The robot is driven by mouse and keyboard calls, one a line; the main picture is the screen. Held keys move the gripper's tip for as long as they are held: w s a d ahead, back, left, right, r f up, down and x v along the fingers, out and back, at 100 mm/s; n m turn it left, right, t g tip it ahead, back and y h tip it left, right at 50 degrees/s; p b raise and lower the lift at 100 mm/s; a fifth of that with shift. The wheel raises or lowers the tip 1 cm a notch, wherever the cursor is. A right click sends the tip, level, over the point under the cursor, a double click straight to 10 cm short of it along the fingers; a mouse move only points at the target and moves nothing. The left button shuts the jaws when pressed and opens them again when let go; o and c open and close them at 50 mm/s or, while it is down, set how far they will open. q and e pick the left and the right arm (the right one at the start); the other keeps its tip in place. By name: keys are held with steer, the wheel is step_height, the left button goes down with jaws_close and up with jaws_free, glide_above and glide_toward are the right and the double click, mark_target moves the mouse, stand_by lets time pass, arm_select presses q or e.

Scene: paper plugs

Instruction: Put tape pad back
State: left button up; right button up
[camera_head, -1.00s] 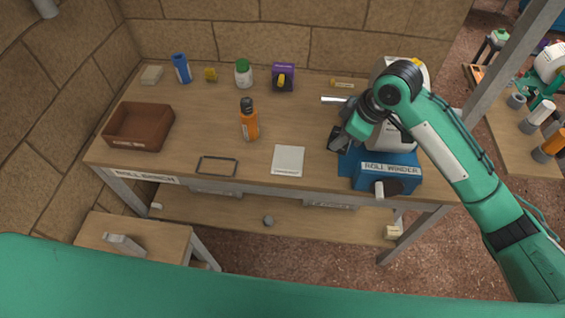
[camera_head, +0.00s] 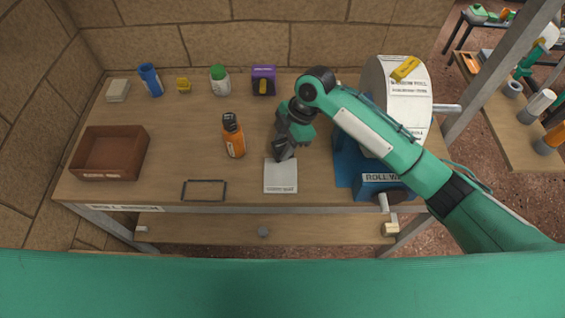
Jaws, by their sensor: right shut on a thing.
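My right gripper (camera_head: 284,150) points down at the back edge of a flat white pad (camera_head: 281,180) on the workbench. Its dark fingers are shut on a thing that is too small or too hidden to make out. Whether the fingers touch the pad I cannot tell. The pad bears a label along its front edge that I cannot read. No separate thing clearly marked as a tape pad shows. My left gripper is out of view; a green arm part of mine crosses the bottom of the picture.
A blue roll winder (camera_head: 372,190) with a big white roll (camera_head: 400,100) stands right. A brown box (camera_head: 110,153) stands left. An orange bottle (camera_head: 233,137) and a black frame (camera_head: 204,190) are near the pad. A purple box (camera_head: 263,78) and small items line the back.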

step_height(320, 180, down, 7)
steer(key=shift+r+p, duration=0.15)
steer(key=shift+p, duration=0.35)
step_height(320, 180, down, 4)
steer(key=shift+r+p, duration=0.25)
steer(key=shift+p, duration=0.1)
steer(key=shift+f, duration=0.25)
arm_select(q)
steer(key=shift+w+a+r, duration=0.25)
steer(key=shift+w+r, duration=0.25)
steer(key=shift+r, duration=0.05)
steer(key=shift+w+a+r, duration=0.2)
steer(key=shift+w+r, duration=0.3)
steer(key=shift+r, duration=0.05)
arm_select(e)
steer(key=shift+f, duration=0.15)
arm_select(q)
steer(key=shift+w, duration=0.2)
arm_select(e)
steer(key=o, duration=0.9)
arm_select(q)
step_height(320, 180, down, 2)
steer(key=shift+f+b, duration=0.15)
steer(key=shift+b, duration=1)
arm_select(e)
steer(key=v, duration=1.2)
steer(key=shift+r, duration=0.2)
